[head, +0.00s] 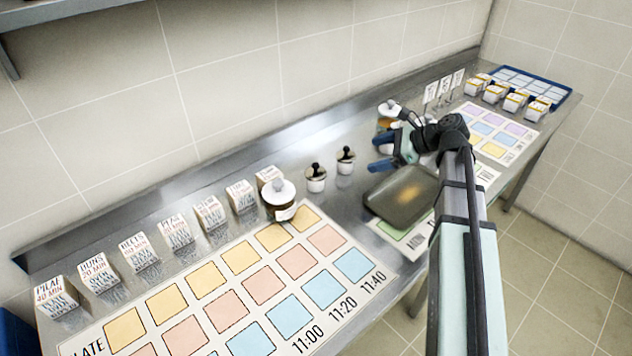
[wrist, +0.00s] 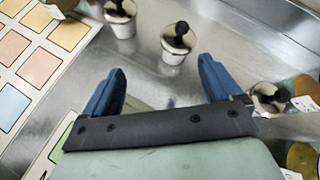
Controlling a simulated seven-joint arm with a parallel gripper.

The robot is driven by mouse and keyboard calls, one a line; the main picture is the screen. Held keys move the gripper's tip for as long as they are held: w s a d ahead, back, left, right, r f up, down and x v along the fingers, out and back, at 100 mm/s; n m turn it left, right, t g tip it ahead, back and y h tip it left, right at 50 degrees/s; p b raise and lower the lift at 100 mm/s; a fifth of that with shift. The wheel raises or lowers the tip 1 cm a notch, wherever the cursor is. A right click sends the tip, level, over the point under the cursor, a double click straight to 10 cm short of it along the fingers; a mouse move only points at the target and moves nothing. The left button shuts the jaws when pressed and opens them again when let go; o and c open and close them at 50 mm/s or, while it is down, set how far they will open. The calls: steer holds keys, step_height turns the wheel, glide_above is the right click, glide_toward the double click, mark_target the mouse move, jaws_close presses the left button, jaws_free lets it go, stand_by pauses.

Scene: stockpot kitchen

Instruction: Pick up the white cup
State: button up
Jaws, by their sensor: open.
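Several small whitish cups with shiny tops and black knobs stand on the steel counter. I cannot tell which is the task's white cup. One cup (head: 316,181) is left of centre in the head view, with a second cup (head: 346,164) just right of it. In the wrist view, one cup (wrist: 120,12) is at the top edge and another cup (wrist: 174,54) is ahead of the fingertips. A third cup (wrist: 266,99) is outside the right finger.
A dark tray (head: 400,198) lies just in front of my gripper. An amber jar (head: 385,122) stands behind it, and another lidded jar (head: 280,205) is to the left. Labelled boxes (head: 176,234) line the back left. A grid card (head: 240,290) covers the front left.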

steer(key=m+g, duration=0.1)
steer(key=m, duration=0.1)
glide_toward(316, 172)
steer(key=d, duration=0.2)
steer(key=shift+g, duration=0.3)
steer(key=x, duration=1.4)
steer(key=shift+w+a+r, duration=0.15)
steer(key=shift+w+r, duration=0.05)
steer(key=shift+w, duration=0.1)
steer(key=c, duration=1.1)
steer(key=shift+c, duration=0.2)
steer(key=shift+r, duration=0.15)
